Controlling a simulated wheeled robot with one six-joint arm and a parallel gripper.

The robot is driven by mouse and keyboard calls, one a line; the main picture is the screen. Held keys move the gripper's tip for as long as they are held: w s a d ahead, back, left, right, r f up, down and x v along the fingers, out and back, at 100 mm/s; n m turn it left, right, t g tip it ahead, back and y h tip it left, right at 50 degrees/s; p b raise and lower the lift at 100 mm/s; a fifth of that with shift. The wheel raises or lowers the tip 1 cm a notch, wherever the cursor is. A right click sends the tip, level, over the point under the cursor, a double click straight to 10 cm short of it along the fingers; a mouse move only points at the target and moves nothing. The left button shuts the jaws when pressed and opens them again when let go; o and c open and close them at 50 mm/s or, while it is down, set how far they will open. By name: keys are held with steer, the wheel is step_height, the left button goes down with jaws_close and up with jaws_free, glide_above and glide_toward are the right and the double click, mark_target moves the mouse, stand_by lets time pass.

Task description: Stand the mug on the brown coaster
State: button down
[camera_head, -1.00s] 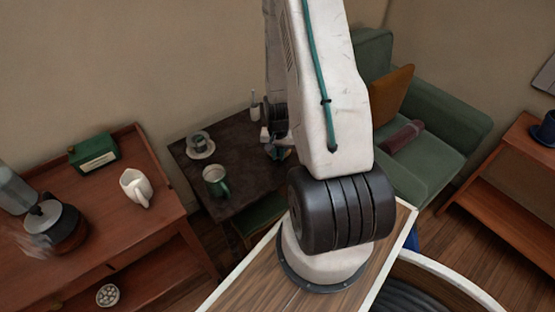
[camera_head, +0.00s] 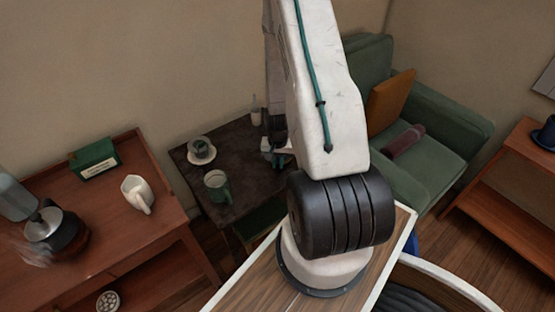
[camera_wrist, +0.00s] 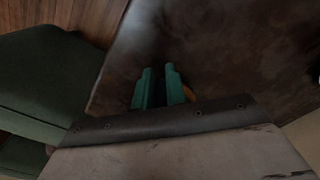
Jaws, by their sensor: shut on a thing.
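A green mug-like cup (camera_head: 217,186) stands upright on the dark table (camera_head: 238,204), left of my arm. My gripper (camera_head: 274,158) is low over the right part of this table, partly hidden behind my arm. In the wrist view its two green fingers (camera_wrist: 158,88) are close together above the dark tabletop. The thing between the fingers is mostly hidden. I cannot make out the brown coaster for certain.
A small cup on a white saucer (camera_head: 201,152) and a slim pale bottle (camera_head: 256,116) are also on the dark table. A green armchair (camera_head: 440,120) stands right of it. A wooden cabinet (camera_head: 110,232) at left bears a white jug (camera_head: 137,193) and a coffee pot (camera_head: 55,232).

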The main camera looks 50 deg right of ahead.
steer(key=c, duration=1.4)
jaws_free()
steer(key=shift+c, duration=0.2)
step_height(320, 180, up, 12)
steer(key=shift+r, duration=0.15)
steer(key=a+r+n, duration=0.3)
steer(key=a+r, duration=0.5)
steer(key=r, duration=0.3)
steer(key=a+r+n, duration=0.3)
steer(key=a+r, duration=0.4)
steer(key=r, duration=0.4)
steer(key=s+a+r+n+t, duration=0.1)
steer(key=s+a+r+n, duration=0.4)
steer(key=s+a+r, duration=0.6)
steer(key=s, duration=0.3)
steer(key=shift+s+a+r, duration=0.25)
steer(key=shift+a, duration=0.15)
